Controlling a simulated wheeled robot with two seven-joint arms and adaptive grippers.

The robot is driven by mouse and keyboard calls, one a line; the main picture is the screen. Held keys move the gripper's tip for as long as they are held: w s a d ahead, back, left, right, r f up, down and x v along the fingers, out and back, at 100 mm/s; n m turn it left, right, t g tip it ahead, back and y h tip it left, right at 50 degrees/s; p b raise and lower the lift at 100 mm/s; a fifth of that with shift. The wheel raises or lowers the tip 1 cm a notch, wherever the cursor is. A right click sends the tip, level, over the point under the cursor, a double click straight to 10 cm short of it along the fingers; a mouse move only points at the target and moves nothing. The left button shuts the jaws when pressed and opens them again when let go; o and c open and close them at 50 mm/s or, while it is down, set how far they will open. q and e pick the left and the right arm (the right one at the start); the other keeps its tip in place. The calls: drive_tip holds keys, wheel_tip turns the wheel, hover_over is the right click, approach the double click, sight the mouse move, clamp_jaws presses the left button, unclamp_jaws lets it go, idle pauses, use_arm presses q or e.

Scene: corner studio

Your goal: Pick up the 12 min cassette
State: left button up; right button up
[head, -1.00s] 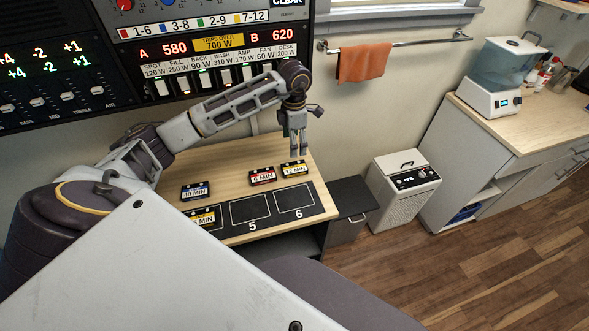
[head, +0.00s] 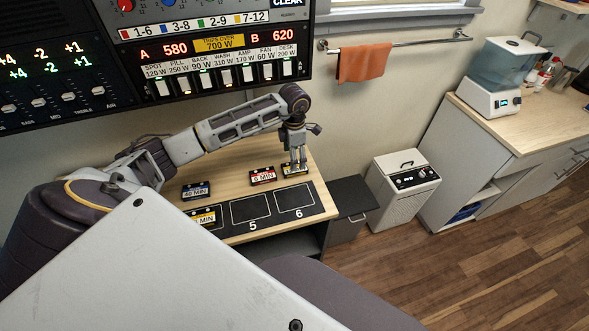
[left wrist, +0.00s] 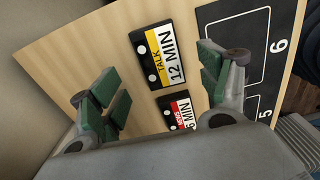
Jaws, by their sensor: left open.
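The 12 min cassette, black with a yellow and white label, lies flat on the wooden desk; in the left wrist view the 12 min cassette (left wrist: 158,55) shows ahead between my fingers. In the head view the 12 min cassette (head: 288,172) is partly hidden by my left gripper (head: 297,168), which points down at it. In the left wrist view my left gripper (left wrist: 162,92) is open, its green-padded fingers apart on either side, with nothing held. Whether the fingertips touch the desk I cannot tell. My right gripper is not in view.
The 6 min cassette (head: 262,176) lies just left of it, also in the left wrist view (left wrist: 180,112). A 40 min cassette (head: 196,190) lies farther left. The black slot mat (head: 270,208) has empty slots 5 and 6. A switch panel (head: 220,65) stands behind the desk.

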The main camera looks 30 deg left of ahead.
sight(285, 167)
use_arm(q)
drive_tip(key=shift+f, duration=0.6)
wheel_tip(285, 167, down, 3)
drive_tip(key=shift+f+p, duration=0.2)
drive_tip(key=shift+p, duration=0.2)
drive_tip(key=shift+f, duration=0.3)
drive_tip(key=c, duration=1)
drive_tip(key=shift+c, duration=0.6)
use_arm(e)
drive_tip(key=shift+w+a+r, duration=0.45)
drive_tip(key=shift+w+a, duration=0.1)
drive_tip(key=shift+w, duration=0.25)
